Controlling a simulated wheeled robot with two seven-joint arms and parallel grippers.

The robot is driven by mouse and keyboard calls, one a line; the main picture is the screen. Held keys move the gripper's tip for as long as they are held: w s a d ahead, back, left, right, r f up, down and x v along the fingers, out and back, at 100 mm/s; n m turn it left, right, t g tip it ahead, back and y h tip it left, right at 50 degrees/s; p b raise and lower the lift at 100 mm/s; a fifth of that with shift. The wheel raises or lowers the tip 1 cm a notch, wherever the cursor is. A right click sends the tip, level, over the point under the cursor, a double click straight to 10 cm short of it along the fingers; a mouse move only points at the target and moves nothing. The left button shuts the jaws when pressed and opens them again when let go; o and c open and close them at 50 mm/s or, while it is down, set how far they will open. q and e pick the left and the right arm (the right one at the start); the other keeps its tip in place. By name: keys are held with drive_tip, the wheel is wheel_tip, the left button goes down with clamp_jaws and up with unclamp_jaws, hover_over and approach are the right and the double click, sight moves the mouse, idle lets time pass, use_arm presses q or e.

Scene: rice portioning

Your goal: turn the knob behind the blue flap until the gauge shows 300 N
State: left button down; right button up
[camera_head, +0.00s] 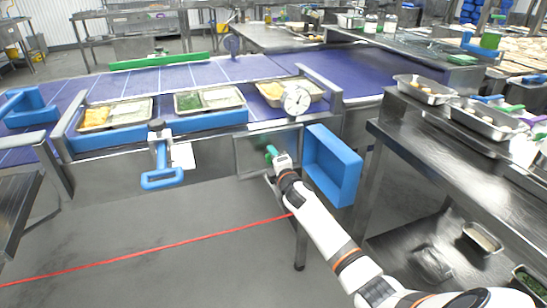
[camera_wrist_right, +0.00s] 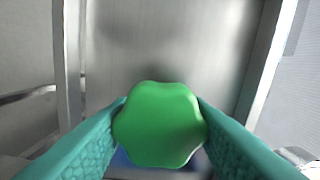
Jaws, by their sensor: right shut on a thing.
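The blue flap (camera_head: 333,166) stands open to the right of a recess in the front of the conveyor frame. The green knob (camera_wrist_right: 160,124) fills the middle of the right wrist view, between teal fingers. My right gripper (camera_head: 273,153) reaches into the recess and is shut on the knob; it also shows in the right wrist view (camera_wrist_right: 160,130). The round white gauge (camera_head: 297,100) sits above the recess on the conveyor edge. Its needle and numbers are too small to read. My left gripper is not in view.
Trays of food (camera_head: 209,99) lie on the purple conveyor (camera_head: 250,70). A blue handle (camera_head: 162,179) hangs on the conveyor front, left of the recess. A steel table (camera_head: 450,150) with trays stands close on the right. A red line (camera_head: 150,248) crosses the floor.

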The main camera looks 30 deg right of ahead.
drive_tip(key=m, duration=0.2)
drive_tip(key=shift+m, duration=0.4)
drive_tip(key=shift+f+m+p, duration=0.1)
drive_tip(key=shift+m+p, duration=0.45)
drive_tip(key=shift+m, duration=0.65)
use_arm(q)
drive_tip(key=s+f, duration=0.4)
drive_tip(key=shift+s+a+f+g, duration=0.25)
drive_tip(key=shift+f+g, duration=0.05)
use_arm(e)
drive_tip(key=shift+m, duration=1.1)
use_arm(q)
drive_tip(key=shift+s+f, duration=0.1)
use_arm(e)
drive_tip(key=shift+f, duration=0.1)
drive_tip(key=o, duration=1)
use_arm(q)
drive_tip(key=shift+p, duration=0.3)
use_arm(e)
drive_tip(key=shift+s, duration=0.1)
